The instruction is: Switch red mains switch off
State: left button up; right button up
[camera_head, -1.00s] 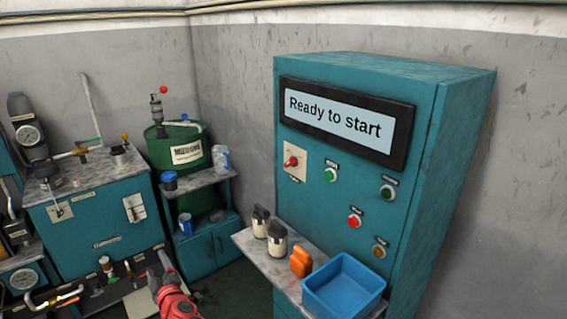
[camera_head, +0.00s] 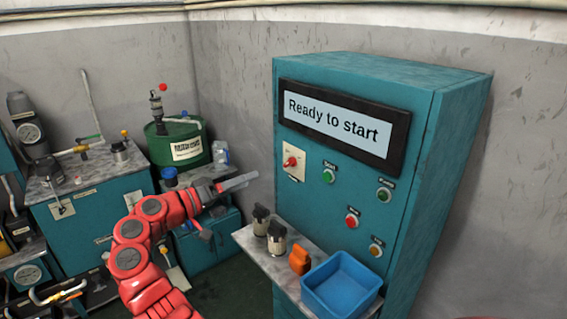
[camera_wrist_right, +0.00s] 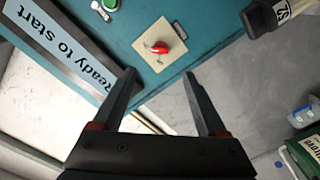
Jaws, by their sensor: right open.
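The red mains switch (camera_head: 290,162) is a red rotary knob on a pale square plate, at the left of the teal cabinet's front (camera_head: 340,195), below the display. In the right wrist view the red knob (camera_wrist_right: 168,48) lies ahead of the fingertips, on its cream plate. My right gripper (camera_head: 236,185) is left of the cabinet in the head view, its fingers pointing toward the panel. In the right wrist view my right gripper (camera_wrist_right: 160,80) is open, with nothing between its fingers. It appears apart from the knob. My left gripper is not in view.
The display (camera_head: 345,120) reads "Ready to start". A green button (camera_head: 328,176), a red button (camera_head: 352,221) and other controls are nearby. Below, a shelf holds two dark-topped containers (camera_head: 277,238), an orange object (camera_head: 300,261) and a blue bin (camera_head: 341,284). A green drum (camera_head: 175,145) stands behind my arm.

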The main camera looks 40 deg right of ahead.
aim_at(286, 165)
jog(key=d+p, duration=0.1)
jog(key=d, duration=0.3)
jog(key=d+p, duration=0.1)
jog(key=d, duration=0.3)
jog(key=w+d+p, duration=0.1)
jog(key=d, duration=0.3)
jog(key=shift+d, duration=0.55)
jog(key=shift+c, duration=0.2)
grip_shut()
